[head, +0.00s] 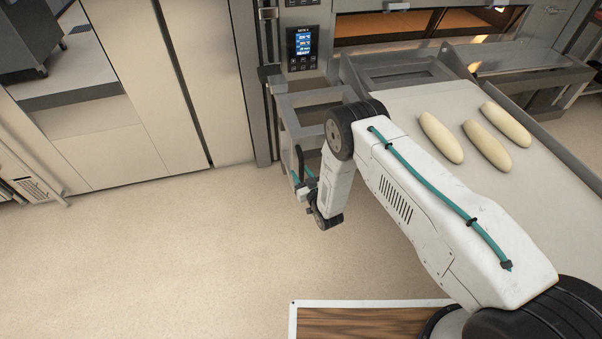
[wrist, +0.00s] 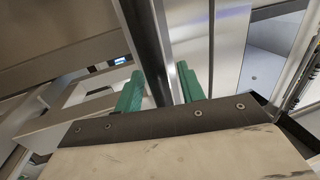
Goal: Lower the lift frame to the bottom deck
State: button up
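The lift frame (head: 306,102) is a grey metal frame at the left end of the loader, in front of the oven. A dark upright bar (head: 299,163) shows at its lower left. My gripper (head: 305,180) is low beside this bar, at the frame's left side. In the wrist view my gripper (wrist: 160,88) has its two green fingers apart. A dark and silver upright shows between them, seemingly behind; whether the fingers touch it is unclear. Pale frame bars (wrist: 75,105) lie left of the fingers.
The loader belt (head: 400,98) carries 3 pale loaves (head: 486,140). An oven opening (head: 400,25) glows at the top, with a blue control display (head: 302,42) left of it. Steel doors (head: 200,80) stand at left. The floor (head: 150,250) is clear at lower left.

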jog(key=shift+d, duration=0.1)
jog(key=v, duration=0.7)
jog(key=shift+s, duration=0.35)
jog(key=shift+d, duration=0.1)
